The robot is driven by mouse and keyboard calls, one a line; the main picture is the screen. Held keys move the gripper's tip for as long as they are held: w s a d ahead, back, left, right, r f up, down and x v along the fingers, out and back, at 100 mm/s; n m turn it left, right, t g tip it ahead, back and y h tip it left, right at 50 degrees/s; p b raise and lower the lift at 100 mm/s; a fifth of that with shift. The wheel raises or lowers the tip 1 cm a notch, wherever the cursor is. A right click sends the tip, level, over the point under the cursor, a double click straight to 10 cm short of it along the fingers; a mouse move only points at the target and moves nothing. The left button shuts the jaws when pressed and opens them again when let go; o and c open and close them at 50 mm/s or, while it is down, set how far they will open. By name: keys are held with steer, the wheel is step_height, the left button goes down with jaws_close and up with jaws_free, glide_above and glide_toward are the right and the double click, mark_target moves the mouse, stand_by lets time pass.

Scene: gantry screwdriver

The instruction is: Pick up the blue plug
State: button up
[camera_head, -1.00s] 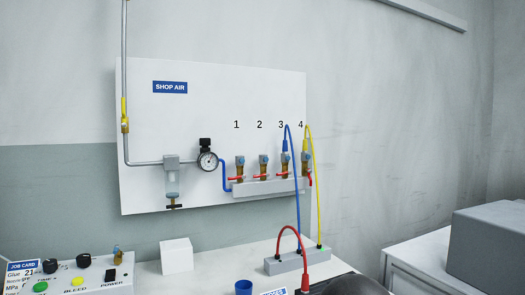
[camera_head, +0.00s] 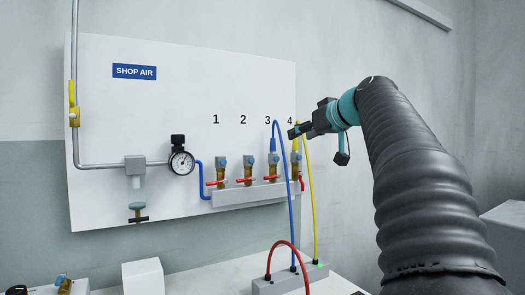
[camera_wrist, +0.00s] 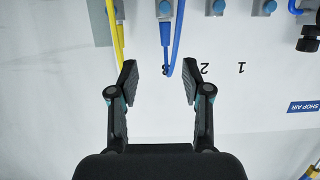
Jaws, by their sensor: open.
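The blue plug (camera_head: 273,146) is upright in the coupler under number 3 on the white wall panel, with a blue hose looping from its top. In the wrist view, which is upside down, the blue plug (camera_wrist: 165,33) shows ahead of the fingertips, roughly centred between them. My gripper (camera_head: 293,132) is open and empty, in front of the panel near numbers 3 and 4. In the wrist view my gripper's (camera_wrist: 159,68) two fingers are spread apart. Contact with the plug is not seen.
A yellow hose (camera_head: 312,200) hangs from coupler 4, right beside; it passes close to the left finger in the wrist view. Red-handled valves (camera_head: 246,180) line the manifold. A grey block (camera_head: 290,278) with hose ends and a red hose (camera_head: 304,255) sits on the bench below.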

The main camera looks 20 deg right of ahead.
mark_target(274, 143)
steer(key=x, duration=0.4)
steer(key=p+x, duration=0.1)
steer(key=x, duration=0.3)
steer(key=a+r+p+x, duration=0.1)
steer(key=x, duration=0.4)
steer(key=shift+w+f, duration=0.2)
steer(key=shift+w, duration=0.2)
steer(key=shift+c, duration=0.3)
jaws_close()
